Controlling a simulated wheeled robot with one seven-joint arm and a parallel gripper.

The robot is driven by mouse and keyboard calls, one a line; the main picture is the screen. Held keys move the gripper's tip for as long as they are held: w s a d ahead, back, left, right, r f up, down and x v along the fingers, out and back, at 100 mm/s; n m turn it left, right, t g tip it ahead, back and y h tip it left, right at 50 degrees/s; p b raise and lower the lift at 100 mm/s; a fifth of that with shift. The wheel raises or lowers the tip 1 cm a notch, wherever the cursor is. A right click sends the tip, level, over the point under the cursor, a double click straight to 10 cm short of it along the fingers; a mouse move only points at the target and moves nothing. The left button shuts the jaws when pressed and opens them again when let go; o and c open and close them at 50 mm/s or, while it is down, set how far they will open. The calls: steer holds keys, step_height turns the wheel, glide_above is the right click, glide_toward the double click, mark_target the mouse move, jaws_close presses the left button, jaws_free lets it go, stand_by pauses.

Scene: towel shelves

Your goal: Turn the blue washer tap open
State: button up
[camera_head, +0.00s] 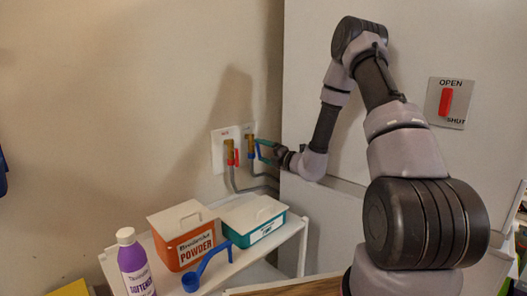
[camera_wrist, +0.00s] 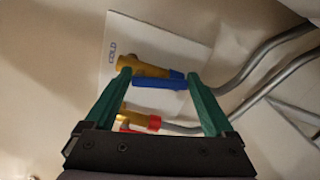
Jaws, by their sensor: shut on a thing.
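The handle spans most of the gap from one fingertip to the other. In the head view my gripper (camera_head: 265,149) reaches the tap's brass body (camera_head: 250,141) from the right. The fingers partly hide the handle there, so its exact angle is hard to tell.
A second brass tap with a red handle (camera_head: 237,157) is close on the left; grey hoses (camera_head: 233,182) hang below. A white shelf (camera_head: 301,232) holds an orange powder box (camera_head: 183,238), teal box (camera_head: 254,229), blue scoop (camera_head: 207,266) and purple bottle (camera_head: 136,270). A red OPEN/SHUT switch (camera_head: 446,101) is right.

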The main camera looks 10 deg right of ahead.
steer(key=shift+s+a+f+m, duration=0.1)
steer(key=shift+s+f+m, duration=0.05)
steer(key=shift+m, duration=0.55)
steer(key=shift+s+a+f+m, duration=0.1)
steer(key=shift+m, duration=0.6)
steer(key=o, duration=1.1)
steer(key=v, duration=1.1)
steer(key=shift+w, duration=0.1)
